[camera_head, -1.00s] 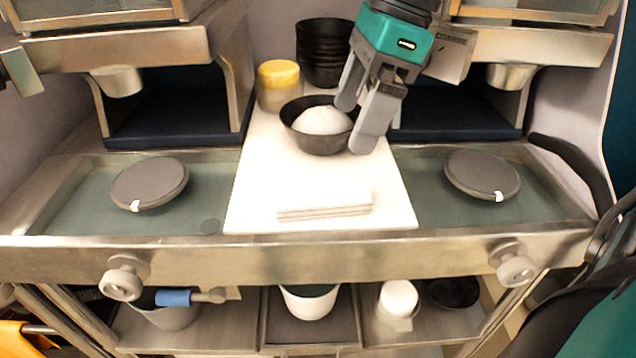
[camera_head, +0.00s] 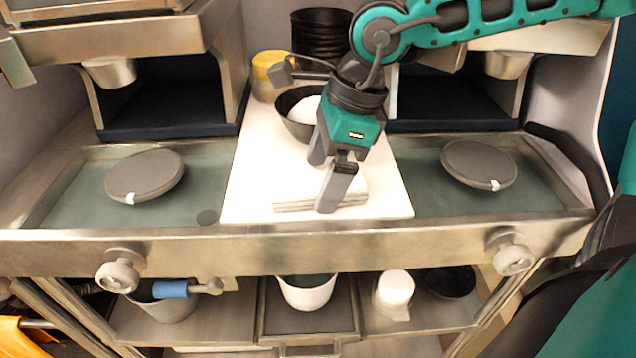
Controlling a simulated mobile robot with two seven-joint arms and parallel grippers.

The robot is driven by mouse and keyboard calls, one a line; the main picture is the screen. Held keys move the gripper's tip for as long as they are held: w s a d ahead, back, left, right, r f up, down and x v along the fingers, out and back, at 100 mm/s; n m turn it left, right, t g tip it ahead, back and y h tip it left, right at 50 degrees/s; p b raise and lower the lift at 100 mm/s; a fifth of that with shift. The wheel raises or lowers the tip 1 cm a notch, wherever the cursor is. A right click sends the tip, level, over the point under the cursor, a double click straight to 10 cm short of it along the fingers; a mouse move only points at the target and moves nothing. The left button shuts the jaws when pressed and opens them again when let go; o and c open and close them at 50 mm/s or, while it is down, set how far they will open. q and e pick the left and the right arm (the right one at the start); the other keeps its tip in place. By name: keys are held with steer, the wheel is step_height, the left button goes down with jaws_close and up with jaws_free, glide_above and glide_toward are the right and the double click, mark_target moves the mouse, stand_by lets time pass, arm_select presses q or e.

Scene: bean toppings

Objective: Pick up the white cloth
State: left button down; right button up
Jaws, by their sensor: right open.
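The white cloth (camera_head: 291,196) lies folded in a flat stack near the front of the white board (camera_head: 245,195). My right gripper (camera_head: 321,186) points down over the right part of the cloth, and its fingers are open. One finger hides part of the cloth. I cannot tell whether the fingers touch it. My left gripper is not in view.
Behind the gripper, a black bowl (camera_head: 296,128) with white contents stands on the board, partly hidden. Round grey discs, left (camera_head: 145,173) and right (camera_head: 478,163), flank the board.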

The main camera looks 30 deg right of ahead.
mark_target(321, 178)
steer(key=shift+a+f, duration=0.2)
steer(key=shift+f, duration=0.4)
steer(key=shift+c, duration=0.2)
steer(key=c, duration=1)
steer(key=shift+r, duration=0.1)
step_height(321, 178, up, 20)
steer(key=shift+f+p, duration=0.1)
steer(key=shift+p, duration=0.5)
